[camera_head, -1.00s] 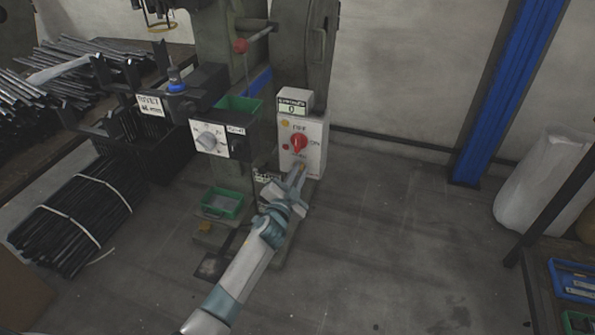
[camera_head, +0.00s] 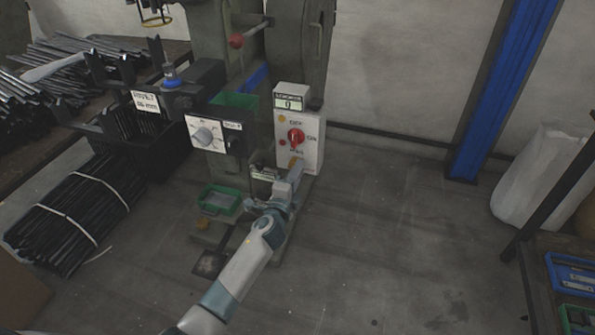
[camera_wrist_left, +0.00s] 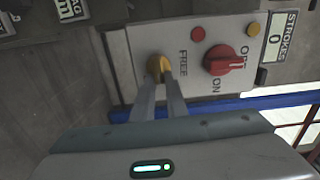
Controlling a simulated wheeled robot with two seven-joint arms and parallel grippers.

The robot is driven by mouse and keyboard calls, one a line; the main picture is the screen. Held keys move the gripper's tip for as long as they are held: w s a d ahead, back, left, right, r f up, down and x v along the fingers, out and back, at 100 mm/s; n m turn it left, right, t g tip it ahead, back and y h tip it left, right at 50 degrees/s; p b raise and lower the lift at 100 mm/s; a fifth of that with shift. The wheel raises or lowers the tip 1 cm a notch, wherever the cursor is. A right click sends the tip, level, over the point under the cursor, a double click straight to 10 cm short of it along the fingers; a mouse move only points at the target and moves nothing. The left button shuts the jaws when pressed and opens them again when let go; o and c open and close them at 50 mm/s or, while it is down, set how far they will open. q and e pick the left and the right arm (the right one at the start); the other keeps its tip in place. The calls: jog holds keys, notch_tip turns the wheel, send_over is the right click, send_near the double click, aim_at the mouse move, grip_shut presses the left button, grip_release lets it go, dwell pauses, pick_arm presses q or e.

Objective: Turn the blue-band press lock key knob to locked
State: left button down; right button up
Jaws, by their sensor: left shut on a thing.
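The press carries a light grey control box (camera_head: 312,152) with a red OFF/ON knob (camera_head: 296,138) in the head view. The red knob also shows in the left wrist view (camera_wrist_left: 226,61). A yellow-brass lock key knob (camera_wrist_left: 156,65) sits on the same box beside the word FREE. My left gripper (camera_wrist_left: 163,82) is shut on this knob, with its fingers on either side. In the head view my left gripper (camera_head: 296,171) reaches the lower part of the box and largely hides the key knob. Its exact turn is hard to tell. My right gripper is not in view.
A strokes counter (camera_head: 289,97) sits on top of the box. A second panel with a grey dial (camera_head: 203,137) and a green tray (camera_head: 219,200) stand to the left. Bundled black rods (camera_head: 70,215) lie further left.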

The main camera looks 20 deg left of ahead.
pick_arm(q)
jog(key=shift+f+m, duration=0.15)
jog(key=shift+m, duration=0.15)
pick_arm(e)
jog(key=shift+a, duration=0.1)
pick_arm(q)
jog(key=c, duration=1.8)
grip_release()
jog(key=shift+o, duration=0.2)
jog(key=shift+s, duration=0.15)
jog(key=s+p, duration=0.1)
jog(key=s, duration=1.6)
jog(key=shift+a, duration=0.3)
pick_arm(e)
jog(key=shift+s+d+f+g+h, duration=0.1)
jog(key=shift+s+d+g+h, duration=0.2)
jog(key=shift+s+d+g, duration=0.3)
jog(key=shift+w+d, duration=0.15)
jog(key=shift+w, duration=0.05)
